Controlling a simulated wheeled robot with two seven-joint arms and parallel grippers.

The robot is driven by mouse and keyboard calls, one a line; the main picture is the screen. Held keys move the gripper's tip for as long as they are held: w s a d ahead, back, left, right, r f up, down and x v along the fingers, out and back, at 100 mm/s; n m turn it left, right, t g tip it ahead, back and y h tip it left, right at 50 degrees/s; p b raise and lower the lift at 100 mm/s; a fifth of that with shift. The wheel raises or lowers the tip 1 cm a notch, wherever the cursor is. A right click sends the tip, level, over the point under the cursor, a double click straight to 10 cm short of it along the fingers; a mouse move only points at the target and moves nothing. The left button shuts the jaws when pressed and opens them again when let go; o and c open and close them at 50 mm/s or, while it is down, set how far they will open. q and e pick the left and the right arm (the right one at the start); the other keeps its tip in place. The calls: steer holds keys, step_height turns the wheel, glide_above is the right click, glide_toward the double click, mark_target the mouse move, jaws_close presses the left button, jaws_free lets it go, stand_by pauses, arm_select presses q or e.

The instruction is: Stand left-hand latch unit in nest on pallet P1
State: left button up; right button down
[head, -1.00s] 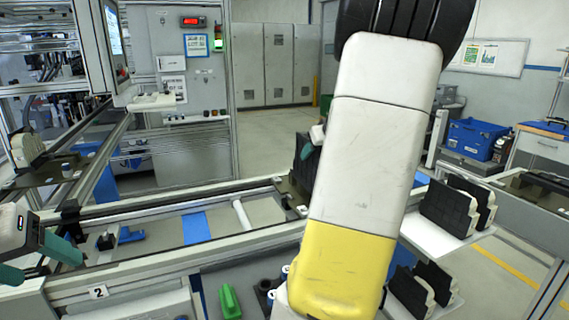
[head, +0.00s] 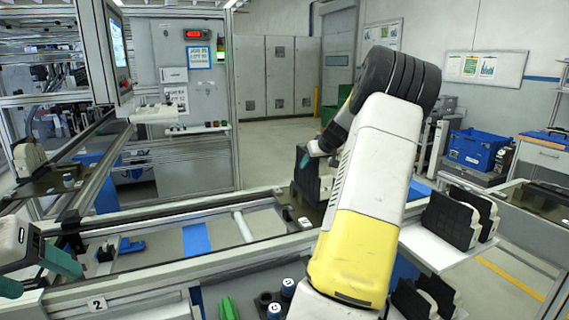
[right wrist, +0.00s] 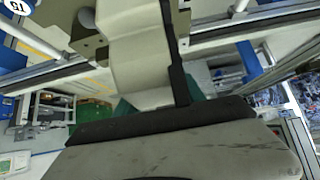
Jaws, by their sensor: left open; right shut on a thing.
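My right gripper (head: 322,150) is shut on a latch unit (head: 309,178), seen in the head view as a dark upright block. The unit is over or on a dark pallet (head: 313,214) on the line; my arm hides part of both, and I cannot tell whether it sits in a nest. In the right wrist view the unit shows as a cream body (right wrist: 140,75) with a black edge, between teal fingertips (right wrist: 160,100). My left gripper (head: 40,268) is open and empty at the left edge.
More black-and-cream units stand on a right shelf (head: 425,245), with others below. Another unit (head: 28,155) stands on a pallet at far left. A green part (head: 228,308) and blue-capped pieces (head: 288,288) are in front. A screen (head: 112,45) hangs upper left.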

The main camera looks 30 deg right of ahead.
steer(key=shift+f, duration=0.15)
steer(key=c, duration=0.7)
jaws_free()
